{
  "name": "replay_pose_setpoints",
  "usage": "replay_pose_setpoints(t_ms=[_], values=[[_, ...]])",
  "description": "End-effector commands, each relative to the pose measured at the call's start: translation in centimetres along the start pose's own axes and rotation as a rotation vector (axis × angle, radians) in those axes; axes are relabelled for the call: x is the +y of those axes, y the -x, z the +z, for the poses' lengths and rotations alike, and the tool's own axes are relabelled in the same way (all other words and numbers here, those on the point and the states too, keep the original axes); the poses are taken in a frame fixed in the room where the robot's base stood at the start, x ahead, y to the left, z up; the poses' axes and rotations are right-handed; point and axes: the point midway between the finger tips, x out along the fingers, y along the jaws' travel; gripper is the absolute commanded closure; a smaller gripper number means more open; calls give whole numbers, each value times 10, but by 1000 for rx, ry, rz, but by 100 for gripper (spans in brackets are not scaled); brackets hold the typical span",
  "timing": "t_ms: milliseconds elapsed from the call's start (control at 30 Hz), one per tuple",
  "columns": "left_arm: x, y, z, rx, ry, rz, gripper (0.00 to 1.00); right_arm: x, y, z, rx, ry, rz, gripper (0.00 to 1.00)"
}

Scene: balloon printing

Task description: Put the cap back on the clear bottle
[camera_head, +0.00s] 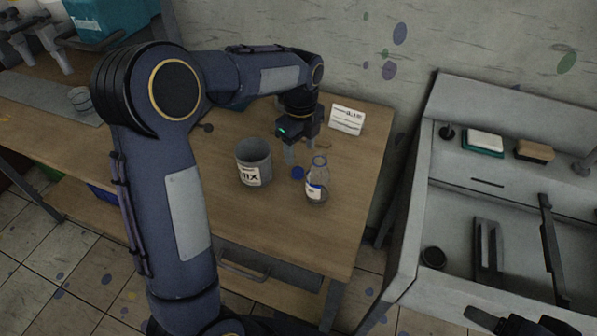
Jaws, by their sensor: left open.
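The clear bottle (317,182) stands upright on the wooden table near its right side, with a white and blue label and its neck bare. A small blue cap (298,173) lies on the table just left of the bottle. My left gripper (302,148) is open above and behind the cap and bottle, pointing down. No object shows between its fingers. It looks apart from both cap and bottle, though the exact height is hard to tell.
A grey pot (254,162) with a lettered label stands left of the cap. A white card (347,119) stands at the back right of the table (300,235). A grey sink unit (455,215) stands to the right. The table front is clear.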

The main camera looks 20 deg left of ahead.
Motion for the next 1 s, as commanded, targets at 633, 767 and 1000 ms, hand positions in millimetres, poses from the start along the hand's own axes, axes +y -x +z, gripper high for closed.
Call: replay_pose_setpoints(t_ms=[633,767,1000], values=[[5,-45,3,2,3,5,44,-2,3,-2,0,0,0,30],[5,-63,3,1,2,3,44,-2,4,-2,0,0,0,30],[5,-70,3,1,2,1,44,-2,4,-2,0,0,0,30]])
